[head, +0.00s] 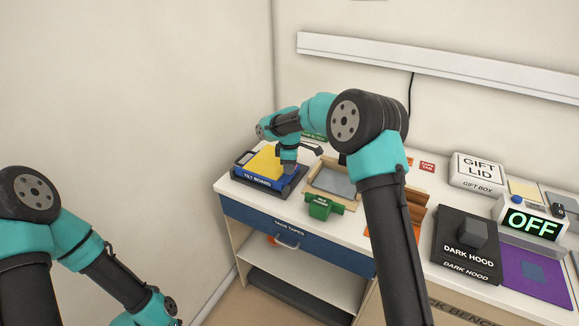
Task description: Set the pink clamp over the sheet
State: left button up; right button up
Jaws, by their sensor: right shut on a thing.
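I cannot make out a pink clamp in the head view. My right gripper (289,170) is down at the right side of the blue tilt board (257,180), which carries a yellow slab (265,163). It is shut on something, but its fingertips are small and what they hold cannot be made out. A grey sheet (335,182) lies in a wooden-rimmed tray just right of this gripper. I cannot tell which sheet the task names. My left arm is low at the left, its gripper beyond the bottom edge.
A green clip-like block (320,206) stands before the wooden tray. Right are a dark hood (468,246), a white gift box (478,172), a purple mat (535,275) and an OFF display (531,223). My right forearm hides part of the orange rack (415,208). A blue drawer (290,236) fronts the bench.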

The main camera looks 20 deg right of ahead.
jog(key=shift+w, duration=0.1)
grip_shut()
jog(key=shift+w+a+m, duration=0.2)
jog(key=shift+m, duration=0.45)
jog(key=shift+w+a+m, duration=0.15)
jog(key=shift+m, duration=0.5)
jog(key=m, duration=0.2)
jog(key=w+m, duration=0.1)
jog(key=shift+w+a+m, duration=0.1)
jog(key=shift+a+m, duration=0.15)
jog(key=shift+m, duration=0.05)
jog(key=m, duration=0.1)
jog(key=w+m, duration=0.1)
jog(key=m, duration=0.1)
jog(key=shift+w, duration=0.15)
jog(key=shift+w+m, duration=0.35)
jog(key=shift+m, duration=0.65)
jog(key=shift+w+m, duration=0.3)
jog(key=shift+m, duration=0.7)
jog(key=o, duration=0.9)
grip_release()
jog(key=shift+c, duration=0.2)
jog(key=shift+r, duration=0.1)
